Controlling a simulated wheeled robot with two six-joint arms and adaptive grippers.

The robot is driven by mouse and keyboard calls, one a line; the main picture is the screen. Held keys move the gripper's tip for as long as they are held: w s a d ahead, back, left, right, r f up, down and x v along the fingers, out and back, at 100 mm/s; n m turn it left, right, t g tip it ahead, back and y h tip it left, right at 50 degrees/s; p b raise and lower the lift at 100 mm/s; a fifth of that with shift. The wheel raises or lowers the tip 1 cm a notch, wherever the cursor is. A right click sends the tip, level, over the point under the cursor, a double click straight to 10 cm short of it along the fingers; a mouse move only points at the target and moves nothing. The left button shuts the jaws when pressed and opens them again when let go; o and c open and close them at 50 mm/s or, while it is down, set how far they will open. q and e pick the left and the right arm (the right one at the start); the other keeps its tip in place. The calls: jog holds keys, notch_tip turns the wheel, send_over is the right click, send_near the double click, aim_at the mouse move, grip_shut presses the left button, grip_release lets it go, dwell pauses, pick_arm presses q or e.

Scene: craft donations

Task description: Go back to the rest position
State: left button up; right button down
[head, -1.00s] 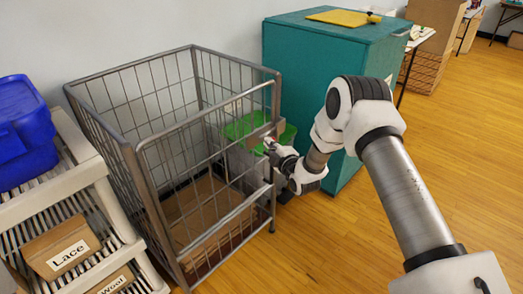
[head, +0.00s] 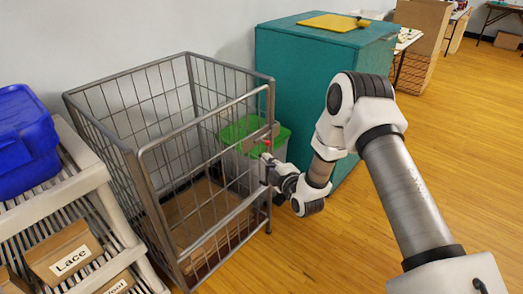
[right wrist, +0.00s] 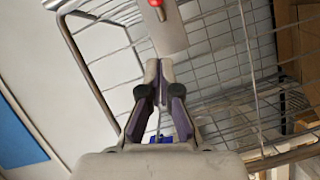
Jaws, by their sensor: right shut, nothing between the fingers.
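My right gripper (head: 264,169) is shut and empty at the front right corner of the wire cage (head: 205,121). In the right wrist view its fingertips (right wrist: 159,70) are together, just below a grey plate (right wrist: 168,30) with a red-tipped piece (right wrist: 155,4). That small red piece (head: 267,146) also shows in the head view, just above the fingers. I cannot tell whether the fingertips touch the plate. My right arm reaches in from the lower right. My left gripper is out of view.
A teal cabinet (head: 300,75) with a yellow board (head: 328,22) on top stands behind the arm. A green-lidded bin (head: 240,130) is partly hidden by the cage. A white shelf (head: 85,180) with a blue bin (head: 22,140) is at left. Wooden floor at right is clear.

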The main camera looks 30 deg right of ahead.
jog(key=s, duration=0.2)
jog(key=shift+s+a+r, duration=0.25)
jog(key=shift+s+r, duration=0.05)
jog(key=shift+r, duration=0.1)
